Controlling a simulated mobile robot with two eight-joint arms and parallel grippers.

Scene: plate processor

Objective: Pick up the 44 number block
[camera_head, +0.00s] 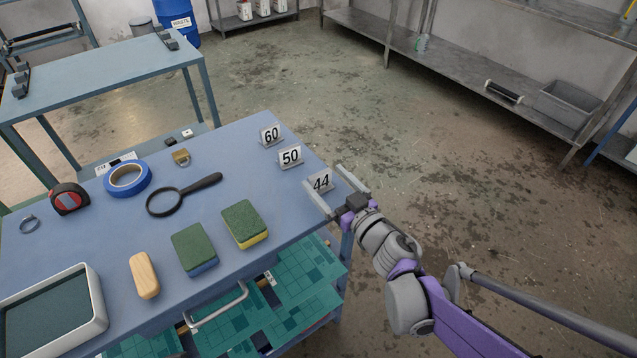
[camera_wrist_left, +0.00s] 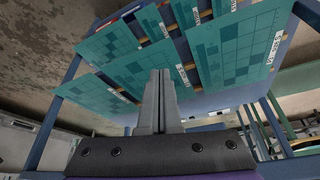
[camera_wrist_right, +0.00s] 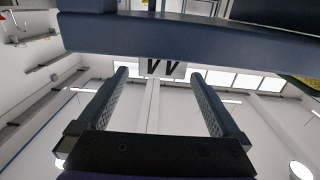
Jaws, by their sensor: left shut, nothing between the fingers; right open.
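The 44 number block (camera_head: 320,181) is a small grey block with a white face, standing at the table's right edge. My right gripper (camera_head: 324,175) is open at that edge, with one finger to each side of the block in the head view. In the right wrist view the 44 block (camera_wrist_right: 162,68) shows between the open fingertips (camera_wrist_right: 160,74), its digits inverted and partly cut off by the table edge. I cannot tell whether a finger touches it. My left gripper (camera_wrist_left: 158,73) is shut and empty, seen only in the left wrist view, facing teal-patterned boards.
The 50 block (camera_head: 290,157) and 60 block (camera_head: 271,134) stand farther back on the blue table (camera_head: 215,160). A green-yellow sponge (camera_head: 245,224) and a magnifying glass (camera_head: 165,202) lie to the left. Floor right of the table is clear.

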